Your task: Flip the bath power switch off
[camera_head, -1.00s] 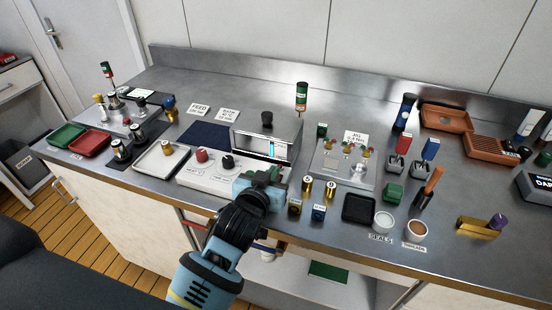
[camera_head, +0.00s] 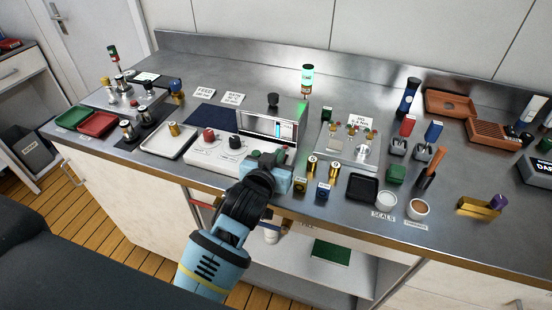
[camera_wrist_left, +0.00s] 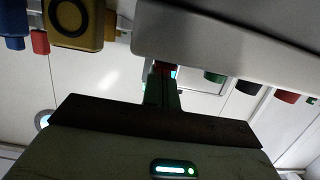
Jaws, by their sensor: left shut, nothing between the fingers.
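The bath unit is a white control panel (camera_head: 214,153) with a red knob (camera_head: 209,135) and a black knob (camera_head: 235,142), in front of a silver tank (camera_head: 262,124) with a lit cyan gauge. My left gripper (camera_head: 268,160) is at the panel's right front end and hides that part. The power switch cannot be made out in the head view. In the left wrist view my shut, empty fingers (camera_wrist_left: 162,92) point at the white housing (camera_wrist_left: 230,35). A small red part (camera_wrist_left: 164,68) shows at their tips; I cannot tell whether they touch it. My right gripper is not in view.
A signal lamp (camera_head: 307,78) behind the tank glows cyan-green. Brass pieces (camera_head: 311,166) and small blocks (camera_head: 300,187) stand just right of the gripper. A metal tray (camera_head: 168,142) lies left of the panel. The bench behind the tank is mostly clear.

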